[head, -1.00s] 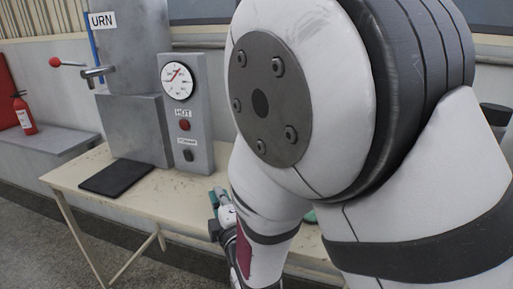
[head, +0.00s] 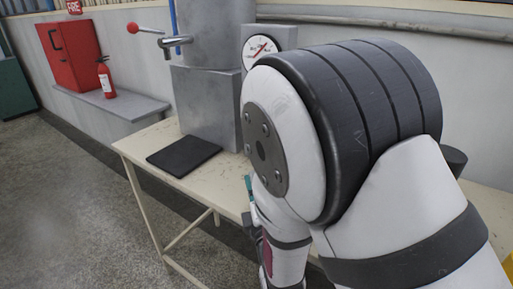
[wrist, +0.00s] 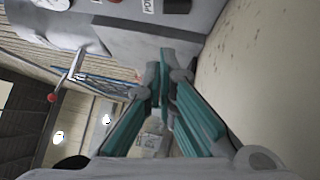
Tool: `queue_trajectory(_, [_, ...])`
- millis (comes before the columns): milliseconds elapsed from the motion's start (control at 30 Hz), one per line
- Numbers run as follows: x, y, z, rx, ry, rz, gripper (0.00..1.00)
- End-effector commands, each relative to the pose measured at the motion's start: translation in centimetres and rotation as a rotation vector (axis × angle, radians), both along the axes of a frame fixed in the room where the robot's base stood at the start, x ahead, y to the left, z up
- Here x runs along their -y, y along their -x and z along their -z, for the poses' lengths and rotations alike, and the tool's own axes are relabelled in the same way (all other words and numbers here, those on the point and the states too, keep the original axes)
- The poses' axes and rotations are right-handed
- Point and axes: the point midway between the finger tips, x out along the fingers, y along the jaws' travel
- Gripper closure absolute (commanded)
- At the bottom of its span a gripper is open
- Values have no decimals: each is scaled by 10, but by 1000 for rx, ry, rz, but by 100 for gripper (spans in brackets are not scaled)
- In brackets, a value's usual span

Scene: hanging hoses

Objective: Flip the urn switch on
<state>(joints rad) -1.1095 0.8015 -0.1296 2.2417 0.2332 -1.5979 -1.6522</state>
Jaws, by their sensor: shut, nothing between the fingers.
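The grey metal urn (head: 205,105) stands on the cream table in the head view. Its control panel with the round gauge (head: 262,46) is mostly hidden behind my arm, and no switch shows there. In the wrist view the panel's face (wrist: 125,9) runs along the top edge, turned sideways and cut off. A white label (wrist: 148,5) and a dark part (wrist: 177,5), which looks like the switch, show at that edge. My gripper (wrist: 160,75) is shut and empty, its teal fingers together below the panel in the picture. I cannot tell whether it touches anything.
The urn's tap (head: 172,41) and red-knobbed lever (head: 132,27) stick out leftward. A black mat (head: 184,155) lies on the table (head: 140,145). A fire extinguisher (head: 105,78) and red cabinet (head: 75,54) stand on the ledge. The floor at left is clear.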

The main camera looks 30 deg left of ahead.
Motion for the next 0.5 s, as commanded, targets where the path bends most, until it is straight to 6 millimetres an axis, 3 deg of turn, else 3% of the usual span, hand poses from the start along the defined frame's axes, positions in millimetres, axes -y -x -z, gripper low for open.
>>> queue_trajectory(400, [-56, -56, -12, 1, -2, 2, 100])
queue_trajectory(500, [-61, -71, -15, 1, 0, 3, 100])
